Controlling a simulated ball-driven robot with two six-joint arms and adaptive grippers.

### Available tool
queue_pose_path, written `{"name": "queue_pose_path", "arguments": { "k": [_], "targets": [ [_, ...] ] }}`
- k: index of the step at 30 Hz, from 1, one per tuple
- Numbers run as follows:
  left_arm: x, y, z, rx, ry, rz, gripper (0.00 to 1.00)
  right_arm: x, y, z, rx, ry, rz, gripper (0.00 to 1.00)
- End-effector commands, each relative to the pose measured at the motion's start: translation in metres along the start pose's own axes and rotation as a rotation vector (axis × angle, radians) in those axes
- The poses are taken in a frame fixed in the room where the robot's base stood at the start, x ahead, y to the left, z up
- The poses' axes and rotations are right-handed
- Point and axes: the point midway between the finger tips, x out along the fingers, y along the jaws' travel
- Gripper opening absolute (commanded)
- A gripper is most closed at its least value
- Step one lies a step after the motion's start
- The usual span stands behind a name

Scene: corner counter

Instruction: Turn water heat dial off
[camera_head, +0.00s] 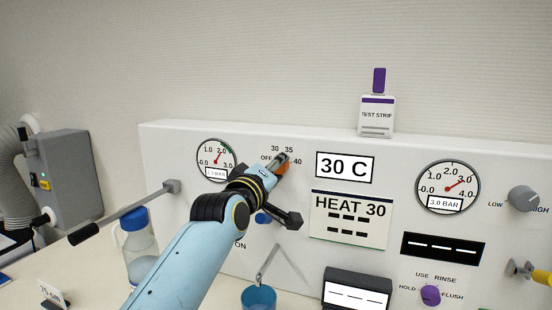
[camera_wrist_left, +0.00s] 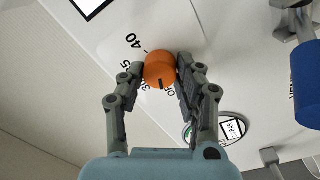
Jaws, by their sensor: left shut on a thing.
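The water heat dial is an orange knob (camera_wrist_left: 159,70) on the white panel, with OFF, 30, 35 and 40 marked around it. In the left wrist view a dark pointer line shows on its face. In the head view only a bit of the orange dial (camera_head: 283,169) shows behind my gripper. My left gripper (camera_wrist_left: 161,74) is shut on the dial, one finger on each side; it also shows in the head view (camera_head: 279,162). A display (camera_head: 345,167) reads 30 C, and a card (camera_head: 349,209) reads HEAT 30. My right gripper is not in view.
Pressure gauges (camera_head: 448,187) sit on the panel on both sides. A grey lever (camera_head: 130,210) sticks out at left, above a blue-lidded jug (camera_head: 139,247). A blue cup (camera_head: 258,298) stands below a spout. A purple knob (camera_head: 430,295) is at lower right.

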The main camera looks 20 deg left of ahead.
Motion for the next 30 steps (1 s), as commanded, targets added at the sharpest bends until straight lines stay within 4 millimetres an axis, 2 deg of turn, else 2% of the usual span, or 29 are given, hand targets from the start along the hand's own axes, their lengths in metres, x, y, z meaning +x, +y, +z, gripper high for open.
{"name": "queue_pose_path", "arguments": {
  "k": [3, 9, 26, 27, 30],
  "targets": [
    [0.0, 0.001, -0.001, -0.058, 0.002, 0.0, 0.01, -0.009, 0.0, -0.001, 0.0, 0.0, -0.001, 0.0],
    [0.0, 0.0, -0.001, -0.124, 0.005, 0.001, 0.01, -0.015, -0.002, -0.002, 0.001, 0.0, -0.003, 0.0],
    [0.0, -0.001, 0.0, -0.151, 0.006, 0.002, 0.01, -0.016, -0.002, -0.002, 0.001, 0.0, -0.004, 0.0],
    [0.0, -0.001, 0.0, -0.151, 0.006, 0.002, 0.39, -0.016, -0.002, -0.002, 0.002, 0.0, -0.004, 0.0],
    [0.0, -0.001, 0.0, -0.151, 0.006, 0.002, 0.52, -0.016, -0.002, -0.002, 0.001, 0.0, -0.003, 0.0]
  ]
}}
